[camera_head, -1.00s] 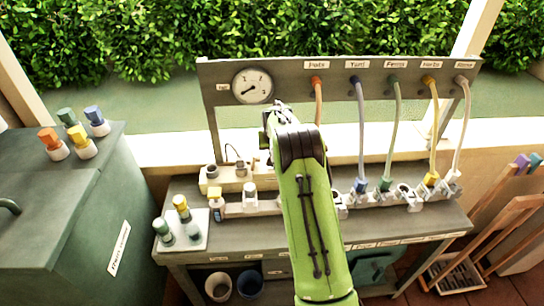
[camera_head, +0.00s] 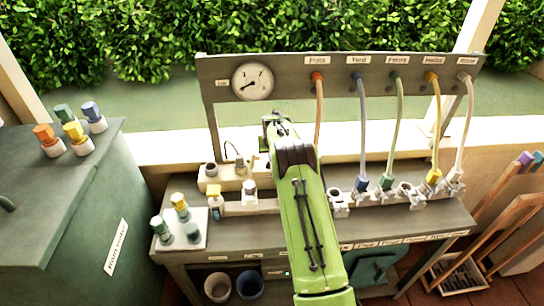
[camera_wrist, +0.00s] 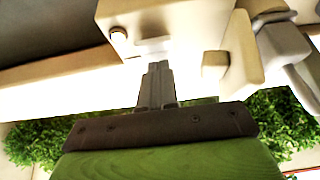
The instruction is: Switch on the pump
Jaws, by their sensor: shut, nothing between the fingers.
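The cream pump housing (camera_head: 228,180) sits at the back left of the grey bench, left of my arm. The wrist view shows a cream block (camera_wrist: 165,22), probably the same housing, with a small pale fitting on its underside in the picture and a brass-ringed knob at its corner. My gripper (camera_wrist: 158,68) is shut and empty, its fingertips close to that pale fitting; I cannot tell if they touch. In the head view my arm hides the fingers and part of the housing. A small green light (camera_head: 287,273) glows on a dark box below the bench top.
A gauge (camera_head: 253,82) and labelled hoses hang on the back panel. A pale tray (camera_head: 182,232) with coloured-top fittings stands at the bench's front left. Coupling sockets (camera_head: 362,198) line the right. A green cabinet (camera_head: 60,210) stands left.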

